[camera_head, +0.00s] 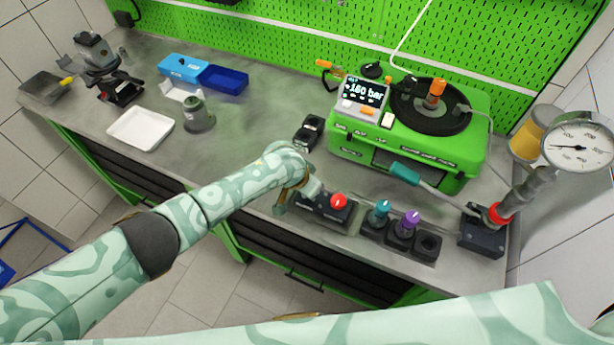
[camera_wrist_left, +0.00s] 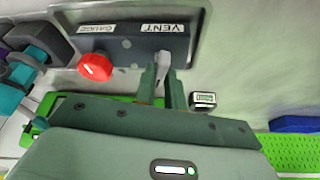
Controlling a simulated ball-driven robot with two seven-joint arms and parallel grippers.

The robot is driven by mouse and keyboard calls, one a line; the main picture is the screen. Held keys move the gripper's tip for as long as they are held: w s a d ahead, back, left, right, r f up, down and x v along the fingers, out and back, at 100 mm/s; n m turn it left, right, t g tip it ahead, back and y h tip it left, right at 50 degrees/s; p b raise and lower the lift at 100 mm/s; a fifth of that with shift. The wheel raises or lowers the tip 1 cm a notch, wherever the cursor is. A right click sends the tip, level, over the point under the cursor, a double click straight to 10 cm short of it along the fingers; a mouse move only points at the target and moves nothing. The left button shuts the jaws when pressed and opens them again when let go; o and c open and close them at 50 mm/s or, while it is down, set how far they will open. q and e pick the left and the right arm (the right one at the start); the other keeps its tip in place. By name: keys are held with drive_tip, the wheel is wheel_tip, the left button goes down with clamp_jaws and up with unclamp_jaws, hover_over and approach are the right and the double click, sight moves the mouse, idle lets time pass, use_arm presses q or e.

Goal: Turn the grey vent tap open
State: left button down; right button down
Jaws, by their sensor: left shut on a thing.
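The grey vent tap (camera_wrist_left: 163,59) shows in the left wrist view, on the dark valve block (camera_wrist_left: 125,45) below the "VENT" label. My left gripper (camera_wrist_left: 166,76) has its two fingers around the tap and is shut on it. In the head view my left gripper (camera_head: 297,190) is at the left end of the valve block (camera_head: 322,208) and mostly hides the tap. A red knob (camera_wrist_left: 95,67) sits on the same block by the "GAUGE" label. My right gripper is out of view.
Teal and purple knobs (camera_head: 406,224) stand in dark holders right of the block. Behind is the green pump unit (camera_head: 463,166) with a display reading "160 bar". A hand pump with a teal handle (camera_head: 405,173) and a pressure gauge (camera_head: 577,146) are at the right.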

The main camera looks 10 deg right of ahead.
use_arm(q)
drive_tip(key=shift+s+n+t+y+p, duration=0.1)
drive_tip(key=shift+n+t+y+p, duration=0.3)
drive_tip(key=shift+n+p, duration=0.85)
drive_tip(key=shift+n, duration=0.25)
drive_tip(key=c, duration=1.5)
unclamp_jaws()
drive_tip(key=shift+o, duration=0.2)
drive_tip(key=p+v, duration=0.8)
drive_tip(key=v, duration=0.8)
drive_tip(key=shift+p, duration=0.3)
